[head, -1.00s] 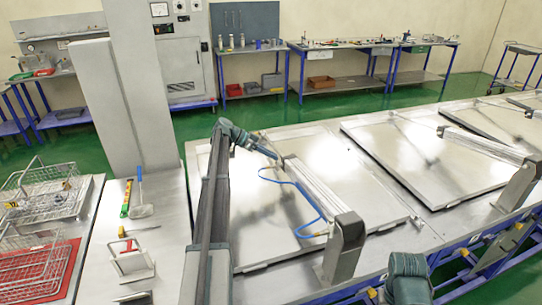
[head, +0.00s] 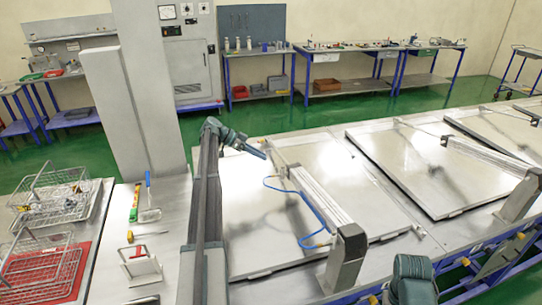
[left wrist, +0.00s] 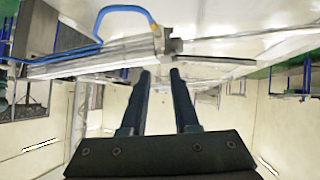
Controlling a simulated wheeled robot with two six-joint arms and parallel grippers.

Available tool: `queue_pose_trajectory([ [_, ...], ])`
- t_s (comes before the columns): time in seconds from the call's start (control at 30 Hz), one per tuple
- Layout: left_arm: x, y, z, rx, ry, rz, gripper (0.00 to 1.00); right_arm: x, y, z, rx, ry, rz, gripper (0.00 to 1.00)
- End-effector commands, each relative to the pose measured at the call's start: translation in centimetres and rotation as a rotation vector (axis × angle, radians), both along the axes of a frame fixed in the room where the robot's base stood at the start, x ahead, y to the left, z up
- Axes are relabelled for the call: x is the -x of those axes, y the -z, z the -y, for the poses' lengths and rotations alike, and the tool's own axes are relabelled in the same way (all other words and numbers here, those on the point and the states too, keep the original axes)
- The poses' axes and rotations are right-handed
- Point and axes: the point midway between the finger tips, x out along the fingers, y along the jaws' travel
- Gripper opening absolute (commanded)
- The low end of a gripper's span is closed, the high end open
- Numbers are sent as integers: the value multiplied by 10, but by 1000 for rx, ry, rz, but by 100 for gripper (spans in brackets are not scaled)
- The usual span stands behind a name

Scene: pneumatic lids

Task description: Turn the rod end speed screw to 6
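A silver pneumatic cylinder (head: 318,195) lies slanted over the first metal lid (head: 262,222), with a blue hose (head: 297,208) beside it. In the left wrist view the cylinder body (left wrist: 95,60) comes in from the left. It ends at the rod-end cap (left wrist: 166,40), and the thin rod (left wrist: 225,59) runs on to the right. The speed screw is too small to tell apart. My left gripper (head: 264,155) is just left of and above the rod end, apart from it. Its two fingers (left wrist: 160,72) are parallel with an empty gap between them.
A second lid (head: 415,165) with its own cylinder (head: 486,153) is at the right. Wire baskets (head: 45,255), a small white stand (head: 140,266) and a screwdriver (head: 150,234) are on the left benches. A grey column (head: 155,90) stands behind my left arm.

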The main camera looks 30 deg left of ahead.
Motion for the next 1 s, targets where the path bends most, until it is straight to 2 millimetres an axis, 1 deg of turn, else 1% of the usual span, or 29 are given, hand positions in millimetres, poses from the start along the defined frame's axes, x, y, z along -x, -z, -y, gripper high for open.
queue_pose_trajectory([
  [0.03,5,-12,-9,-1,-2,0,29,0,-12,0,0,1,0,50],
  [0.1,10,-18,-17,-1,-2,1,29,0,-18,0,-1,2,0,50],
  [0.2,17,-25,-28,-1,-1,0,29,0,-25,0,-1,3,0,50],
  [0.33,23,-30,-36,-1,0,-1,29,0,-30,0,-1,2,-1,50],
  [0.5,26,-32,-40,-1,0,-1,29,0,-32,0,-1,2,-1,50],
  [1.0,26,-31,-40,-1,1,0,29,0,-31,0,-1,1,-1,50],
])
